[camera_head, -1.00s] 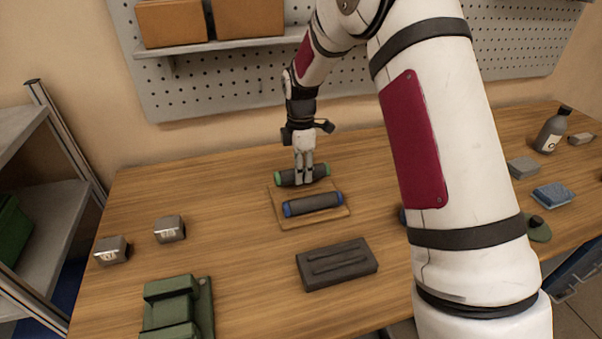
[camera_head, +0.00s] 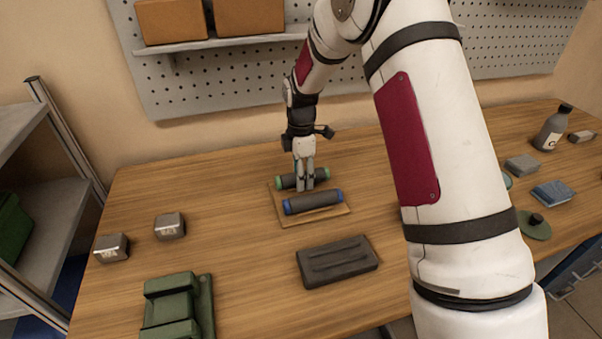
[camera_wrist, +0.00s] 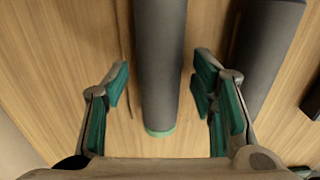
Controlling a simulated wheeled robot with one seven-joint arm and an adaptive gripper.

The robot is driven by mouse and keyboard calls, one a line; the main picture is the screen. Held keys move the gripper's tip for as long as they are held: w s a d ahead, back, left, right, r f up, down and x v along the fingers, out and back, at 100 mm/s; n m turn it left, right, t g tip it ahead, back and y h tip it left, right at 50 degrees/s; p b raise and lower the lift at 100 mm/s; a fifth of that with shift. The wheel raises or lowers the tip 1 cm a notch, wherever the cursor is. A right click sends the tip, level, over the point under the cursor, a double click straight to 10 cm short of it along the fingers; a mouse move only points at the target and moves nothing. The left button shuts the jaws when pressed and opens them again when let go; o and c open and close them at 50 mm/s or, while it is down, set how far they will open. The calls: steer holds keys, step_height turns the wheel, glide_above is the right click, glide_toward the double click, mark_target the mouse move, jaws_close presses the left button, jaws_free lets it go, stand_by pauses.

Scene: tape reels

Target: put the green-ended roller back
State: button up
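The green-ended roller (camera_head: 287,183), dark grey, lies at the back edge of a thin brown board (camera_head: 291,221). A blue-ended roller (camera_head: 312,203) lies in front of it on the same board. My gripper (camera_head: 305,189) points down at the green-ended roller, its fingers partly hiding the roller's middle. In the wrist view the green-ended roller (camera_wrist: 160,65) runs between my open gripper fingers (camera_wrist: 160,82), with a gap on each side. The blue-ended roller (camera_wrist: 266,55) is just outside the right finger. Whether the green-ended roller touches the board is unclear.
A dark grey grooved block (camera_head: 338,262) lies in front of the board. Two small metal blocks (camera_head: 170,227) and a green holder (camera_head: 178,308) are at left. A bottle (camera_head: 552,130), a blue sponge-like block (camera_head: 552,193) and a green disc (camera_head: 534,226) are at right.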

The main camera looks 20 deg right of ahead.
step_height(320, 180, up, 12)
steer(key=s+r+m+t, duration=0.1)
steer(key=s+r+m, duration=0.4)
steer(key=s+r, duration=0.45)
steer(key=s+r+m+t, duration=0.2)
steer(key=s+m, duration=1.1)
steer(key=s, duration=1.2)
steer(key=shift+s+d+t+b, duration=0.25)
steer(key=shift+d+t+b, duration=0.1)
steer(key=shift+t, duration=0.45)
steer(key=shift+r, duration=0.15)
